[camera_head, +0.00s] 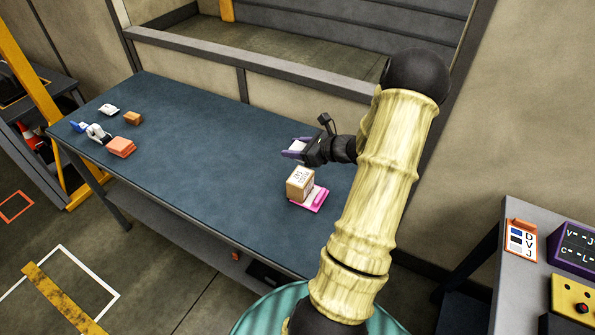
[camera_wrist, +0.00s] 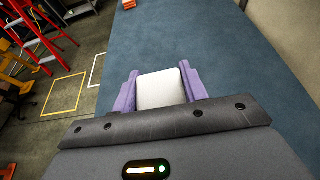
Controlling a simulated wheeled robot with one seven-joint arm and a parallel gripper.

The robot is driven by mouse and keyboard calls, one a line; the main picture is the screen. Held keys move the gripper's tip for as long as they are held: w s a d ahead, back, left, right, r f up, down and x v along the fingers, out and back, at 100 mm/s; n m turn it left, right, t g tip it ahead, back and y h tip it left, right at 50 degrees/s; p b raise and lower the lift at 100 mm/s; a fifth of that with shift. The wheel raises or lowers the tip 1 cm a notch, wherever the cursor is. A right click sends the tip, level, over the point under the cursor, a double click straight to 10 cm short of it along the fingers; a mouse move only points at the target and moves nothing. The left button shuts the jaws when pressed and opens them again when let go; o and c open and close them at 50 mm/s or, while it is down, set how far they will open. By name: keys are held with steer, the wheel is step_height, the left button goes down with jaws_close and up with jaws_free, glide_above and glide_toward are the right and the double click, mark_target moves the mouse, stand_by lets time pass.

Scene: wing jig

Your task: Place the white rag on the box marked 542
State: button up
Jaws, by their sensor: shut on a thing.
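My gripper (camera_head: 295,149) has purple fingers and is shut on a white, soft-edged piece, the white rag (camera_wrist: 161,89). In the wrist view the rag fills the gap between the fingers (camera_wrist: 157,88). In the head view the gripper is over the right part of the blue table, behind a small cardboard box (camera_head: 299,184) and apart from it. The box has dark marks on its faces, too small to read surely as 542. It sits on or against a pink item (camera_head: 318,199).
The blue table (camera_head: 200,140) has a wide clear middle. At its left end are a white item (camera_head: 108,109), a brown block (camera_head: 133,118), an orange block (camera_head: 121,147) and a blue-and-white item (camera_head: 97,132). A side table with panels (camera_head: 575,245) stands at right.

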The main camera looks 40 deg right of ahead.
glide_above(296, 174)
steer(key=shift+f+p, duration=0.35)
steer(key=shift+f, duration=1.85)
steer(key=shift+f, duration=0.1)
steer(key=shift+f+p, duration=0.5)
steer(key=shift+f, duration=1.5)
steer(key=shift+f, duration=0.2)
steer(key=o, duration=1)
steer(key=shift+r, duration=0.1)
